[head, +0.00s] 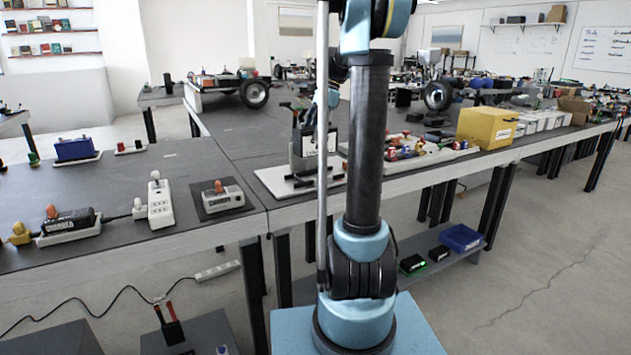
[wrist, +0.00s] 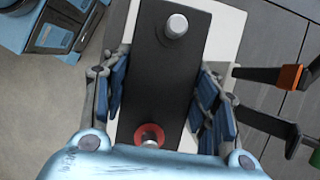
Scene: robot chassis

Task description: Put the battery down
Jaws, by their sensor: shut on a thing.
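The black battery (wrist: 165,75) is between the fingers of my gripper (wrist: 163,92) in the wrist view. It has a grey terminal at the top and a terminal with a red ring near my wrist. My blue-padded fingers are shut on its two sides. In the head view the battery (head: 300,147) is a dark upright block with a white label, above a white board (head: 268,180). The board (wrist: 228,30) also shows under it in the wrist view. Whether the battery touches the board is unclear. My arm hides most of the gripper in the head view.
Black clamps with an orange (wrist: 291,77) and a green (wrist: 315,158) end lie right of the battery. A yellow box (head: 486,128) and small coloured parts stand to the right on the bench. A charger (head: 69,228) and power strip (head: 160,204) are on the left bench.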

